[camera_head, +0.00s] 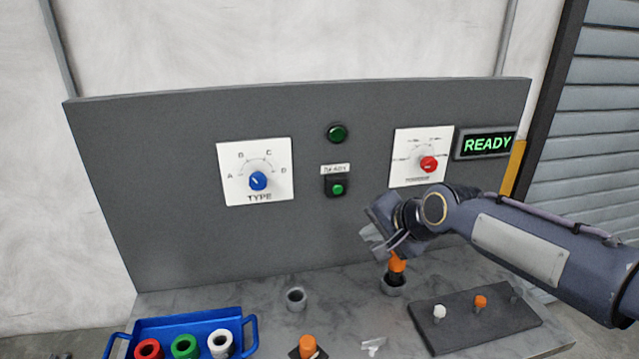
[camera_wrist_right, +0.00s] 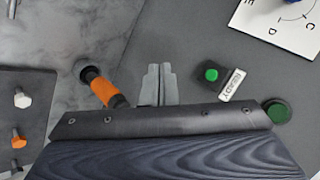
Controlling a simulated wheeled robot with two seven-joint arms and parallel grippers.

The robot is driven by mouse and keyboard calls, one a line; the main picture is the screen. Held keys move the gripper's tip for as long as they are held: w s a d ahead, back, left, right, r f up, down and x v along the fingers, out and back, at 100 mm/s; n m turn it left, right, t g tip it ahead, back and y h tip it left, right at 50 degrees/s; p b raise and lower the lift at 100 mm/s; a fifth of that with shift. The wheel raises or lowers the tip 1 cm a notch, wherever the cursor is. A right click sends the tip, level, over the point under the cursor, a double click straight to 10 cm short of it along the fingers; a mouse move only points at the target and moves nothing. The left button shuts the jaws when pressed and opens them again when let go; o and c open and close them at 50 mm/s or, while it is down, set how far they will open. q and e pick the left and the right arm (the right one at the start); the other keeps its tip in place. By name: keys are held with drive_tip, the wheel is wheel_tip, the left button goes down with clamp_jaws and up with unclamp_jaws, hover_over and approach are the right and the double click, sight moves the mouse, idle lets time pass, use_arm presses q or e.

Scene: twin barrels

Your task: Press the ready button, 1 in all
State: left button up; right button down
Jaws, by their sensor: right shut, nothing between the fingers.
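The ready button (camera_head: 338,189) is a small green button in a dark housing on the grey panel, under a white READY label (camera_head: 335,169). It also shows in the wrist view (camera_wrist_right: 211,74), right of my fingertips. My right gripper (camera_head: 371,241) is shut and empty, in front of the panel, to the right of and lower than the button in the head view. In the wrist view its fingers (camera_wrist_right: 159,72) lie together, apart from the button. My left gripper is out of view.
A green lamp (camera_head: 337,133) sits above the button. The TYPE dial (camera_head: 258,181), a red dial (camera_head: 428,164) and a lit READY display (camera_head: 488,144) flank it. An orange-handled tool (camera_head: 397,264) stands in a holder below my right gripper. A blue tray (camera_head: 190,325) holds rings.

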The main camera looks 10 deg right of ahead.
sight(338, 189)
drive_tip(key=shift+m, duration=0.3)
drive_tip(key=w, duration=0.1)
drive_tip(key=w+a, duration=0.2)
drive_tip(key=shift+w+r, duration=0.3)
drive_tip(key=shift+w, duration=0.1)
drive_tip(key=w+p, duration=0.4)
drive_tip(key=w, duration=0.4)
drive_tip(key=shift+w+a, duration=0.15)
drive_tip(key=shift+w, duration=0.1)
drive_tip(key=shift+w, duration=0.1)
idle(1.4)
drive_tip(key=shift+w, duration=0.35)
